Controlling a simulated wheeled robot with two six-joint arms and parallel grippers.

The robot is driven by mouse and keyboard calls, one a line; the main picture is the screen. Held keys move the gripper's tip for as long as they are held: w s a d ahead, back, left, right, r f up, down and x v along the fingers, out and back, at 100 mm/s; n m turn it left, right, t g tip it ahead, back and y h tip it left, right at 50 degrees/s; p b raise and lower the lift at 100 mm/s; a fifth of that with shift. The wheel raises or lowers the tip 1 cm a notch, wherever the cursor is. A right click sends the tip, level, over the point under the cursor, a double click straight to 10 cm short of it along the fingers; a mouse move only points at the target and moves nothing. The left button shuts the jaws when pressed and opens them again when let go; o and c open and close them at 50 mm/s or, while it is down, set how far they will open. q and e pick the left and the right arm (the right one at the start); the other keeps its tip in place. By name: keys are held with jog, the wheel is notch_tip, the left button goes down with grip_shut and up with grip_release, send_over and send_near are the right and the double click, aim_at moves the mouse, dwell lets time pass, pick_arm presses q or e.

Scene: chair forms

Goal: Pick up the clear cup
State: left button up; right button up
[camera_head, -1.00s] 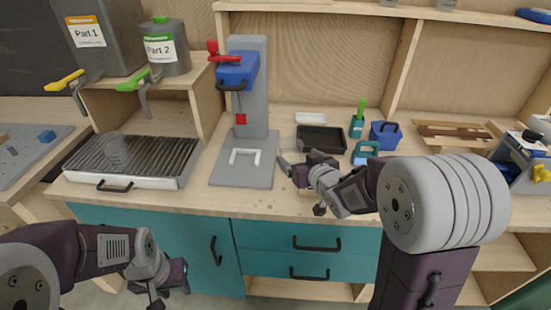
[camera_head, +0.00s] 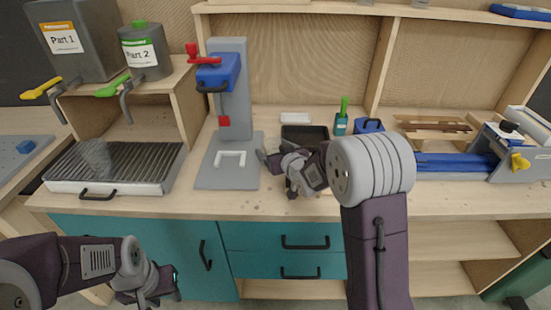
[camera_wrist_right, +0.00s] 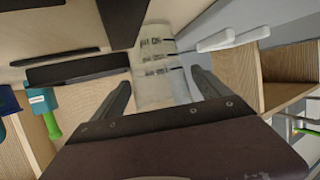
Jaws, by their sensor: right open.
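A clear cup (camera_wrist_right: 152,72) stands out in the right wrist view, see-through with faint markings, lying between the spread fingers of my right gripper (camera_wrist_right: 162,82). The fingers are open and no grip on the cup shows. In the head view my right gripper (camera_head: 270,160) is low over the worktop, beside the grey press base; the cup there is hard to make out. A faint clear cup-like shape (camera_head: 96,157) also shows on the ribbed grill at the left. My left gripper (camera_head: 158,289) hangs low in front of the teal cabinet, its jaws unclear.
The press (camera_head: 232,100) with its white U-shaped fixture (camera_head: 230,158) stands just left of my right gripper. A black tray (camera_head: 303,136), a green-handled tool (camera_head: 342,118) and a blue container (camera_head: 370,126) lie behind it. The front worktop strip is mostly clear.

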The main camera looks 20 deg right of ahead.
jog(key=shift+s+r, duration=0.1)
jog(key=shift+c, duration=0.3)
jog(key=c, duration=1)
